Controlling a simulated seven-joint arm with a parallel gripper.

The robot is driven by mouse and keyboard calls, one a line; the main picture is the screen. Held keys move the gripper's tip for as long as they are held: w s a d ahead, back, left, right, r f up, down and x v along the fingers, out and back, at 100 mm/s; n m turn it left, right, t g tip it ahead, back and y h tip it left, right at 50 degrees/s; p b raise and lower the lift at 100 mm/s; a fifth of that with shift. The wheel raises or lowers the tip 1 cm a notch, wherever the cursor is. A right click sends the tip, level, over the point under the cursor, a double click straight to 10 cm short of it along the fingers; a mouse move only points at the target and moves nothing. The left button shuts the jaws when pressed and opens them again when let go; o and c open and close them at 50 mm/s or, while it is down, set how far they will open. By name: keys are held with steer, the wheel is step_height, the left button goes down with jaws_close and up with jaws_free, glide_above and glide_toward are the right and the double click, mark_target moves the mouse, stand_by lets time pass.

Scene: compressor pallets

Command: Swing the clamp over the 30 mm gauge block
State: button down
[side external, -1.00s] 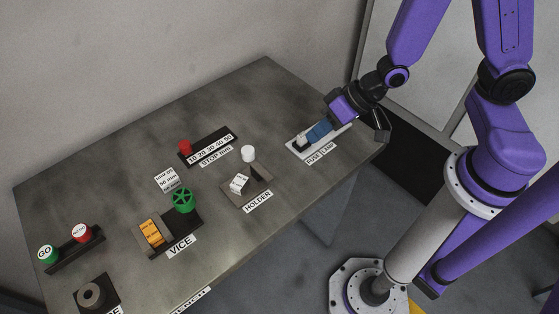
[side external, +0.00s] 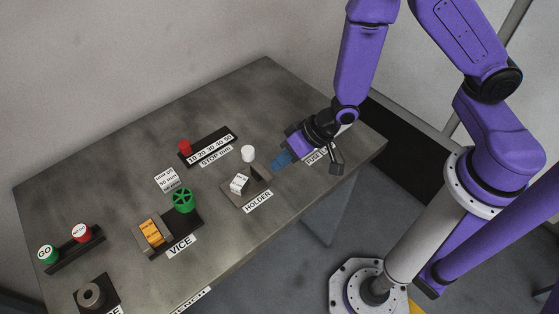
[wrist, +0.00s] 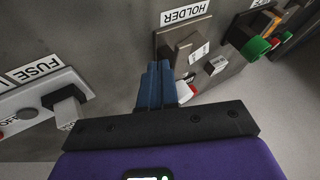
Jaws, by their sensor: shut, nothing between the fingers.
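My gripper (side external: 282,160) has blue fingers, shut with nothing between them, above the table between the fuse plate and the holder. In the wrist view the fingers (wrist: 158,85) point toward the holder. The holder (side external: 258,192) is a dark plate carrying a pale labelled block (side external: 240,183); its label is too small to read. The holder also shows in the wrist view (wrist: 170,40). A white cylindrical knob (side external: 248,153) stands at the holder's back end. I cannot tell for certain which part is the clamp. A white block marked 50 mm (side external: 167,180) sits apart, left of the holder.
The vice (side external: 157,243) holds an orange block beside a green handwheel (side external: 183,201). The stop rail (side external: 210,148) with a red knob is behind. The fuse plate (wrist: 35,105) is partly hidden by my arm in the side view.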

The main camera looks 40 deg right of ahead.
mark_target(265, 178)
steer(key=shift+a, duration=0.4)
steer(key=shift+s+a+m+t+h, duration=0.3)
steer(key=shift+m+t, duration=0.1)
steer(key=shift+m, duration=0.3)
steer(key=shift+s+a+m+t+h, duration=0.2)
steer(key=shift+a+m+t+h, duration=0.25)
steer(key=shift+m, duration=0.55)
steer(key=m+h, duration=0.1)
steer(key=a+m+h, duration=0.1)
steer(key=m, duration=0.1)
steer(key=a+m+t+h, duration=0.1)
steer(key=m, duration=0.1)
steer(key=shift+s+a, duration=0.2)
steer(key=shift+a, duration=0.05)
steer(key=a+m+h, duration=0.1)
steer(key=m+h, duration=0.1)
steer(key=shift+w+a+m, duration=0.1)
steer(key=shift+m, duration=0.3)
steer(key=m+h, duration=0.1)
steer(key=a+m+h, duration=0.1)
steer(key=m, duration=0.1)
steer(key=shift+w+a, duration=0.25)
steer(key=shift+w, duration=0.1)
steer(key=m, duration=0.1)
steer(key=m+g+h, duration=0.1)
steer(key=shift+w+a+m+h, duration=0.25)
steer(key=shift+w+a+m, duration=0.15)
steer(key=shift+w+a, duration=0.1)
steer(key=shift+w, duration=0.05)
steer(key=shift+w+a, duration=0.1)
